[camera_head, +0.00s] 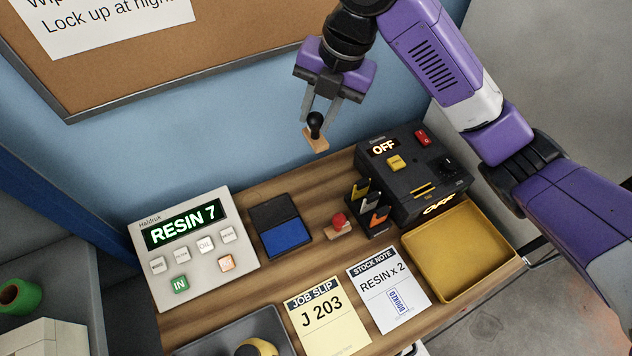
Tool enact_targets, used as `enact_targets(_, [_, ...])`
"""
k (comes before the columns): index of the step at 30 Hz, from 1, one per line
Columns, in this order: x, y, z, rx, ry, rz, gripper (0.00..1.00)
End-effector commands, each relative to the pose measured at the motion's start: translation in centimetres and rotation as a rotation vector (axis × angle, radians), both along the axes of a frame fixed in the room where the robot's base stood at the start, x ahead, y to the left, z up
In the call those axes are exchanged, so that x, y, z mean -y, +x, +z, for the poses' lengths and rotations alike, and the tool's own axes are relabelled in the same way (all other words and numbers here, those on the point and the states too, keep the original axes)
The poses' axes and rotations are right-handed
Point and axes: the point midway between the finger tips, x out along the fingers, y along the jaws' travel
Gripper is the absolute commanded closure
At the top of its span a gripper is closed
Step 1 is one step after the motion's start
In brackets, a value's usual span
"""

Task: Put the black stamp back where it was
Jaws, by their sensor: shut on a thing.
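The black stamp (315,124) has a round black knob and a light wooden base. My gripper (318,115) is shut on its knob and holds it in the air above the back of the bench, in front of the blue wall. The stamp's base is slightly tilted in the picture and touches nothing below. A second stamp with a red knob (339,221) stands on the bench, right of the open ink pad (280,233) with its blue face.
A black box reading OFF (405,170), a holder with coloured items (371,215) and a yellow tray (458,250) fill the right. A keypad reading RESIN 7 (192,250) is left. The job slip (327,315), stock note (389,290) and grey tray (215,340) lie in front.

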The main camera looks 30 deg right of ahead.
Motion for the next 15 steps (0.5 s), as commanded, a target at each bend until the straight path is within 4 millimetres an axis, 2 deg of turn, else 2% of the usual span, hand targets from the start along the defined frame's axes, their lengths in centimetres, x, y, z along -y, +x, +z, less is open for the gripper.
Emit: enact_targets(15, [-0.4, -0.1, -9.4, -0.003, 0.007, -0.005, 0.99])
